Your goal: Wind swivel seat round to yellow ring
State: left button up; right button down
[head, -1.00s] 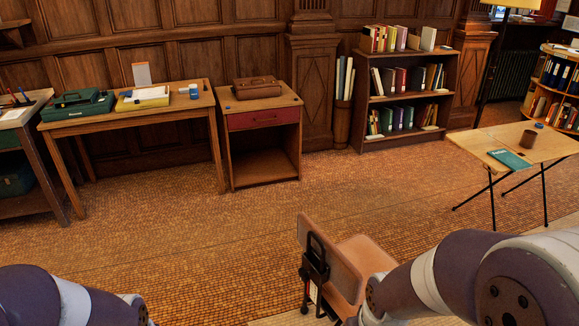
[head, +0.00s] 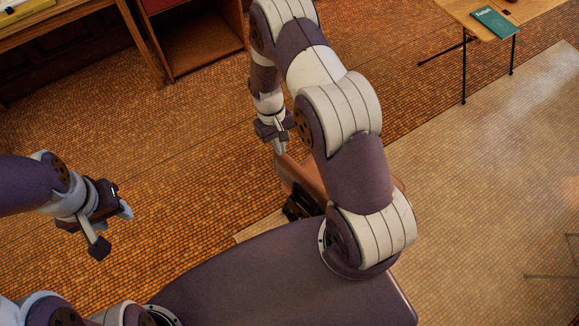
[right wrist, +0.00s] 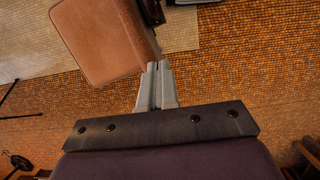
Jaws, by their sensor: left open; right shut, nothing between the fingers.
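The tan swivel seat shows in the head view, with its backrest (head: 301,178) largely behind my right arm. A black bracket (head: 297,208) sits on the backrest's left side. In the right wrist view the seat's tan pad (right wrist: 98,40) lies at upper left. My right gripper (head: 279,147) is shut and empty at the top end of the backrest. In the wrist view its fingertips (right wrist: 159,66) are close to the backrest's end; I cannot tell whether they touch. My left gripper (head: 112,229) is open and empty over the floor at left. No yellow ring is visible.
A folding table (head: 472,22) with a green book (head: 495,22) stands at upper right. A wooden cabinet (head: 203,50) and a desk (head: 75,27) stand at upper left. Tiled floor is clear between them and the seat. Pale flooring (head: 480,170) is open at right.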

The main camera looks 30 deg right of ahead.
jog(key=s+f, duration=0.1)
jog(key=f, duration=0.1)
jog(key=p, duration=0.2)
send_over(290, 172)
jog(key=a, duration=0.2)
jog(key=w+x, duration=0.1)
jog(key=x, duration=0.4)
pick_arm(q)
jog(key=r, duration=0.1)
jog(key=r+p, duration=0.1)
jog(key=r, duration=0.2)
jog(key=shift+w+d+p, duration=0.2)
jog(key=shift+w+p, duration=0.15)
pick_arm(e)
jog(key=s, duration=0.1)
jog(key=s+f, duration=0.1)
jog(key=shift+s+d+f, duration=0.1)
jog(key=shift+s+d, duration=0.15)
jog(key=shift+s, duration=0.05)
pick_arm(q)
jog(key=shift+s, duration=0.1)
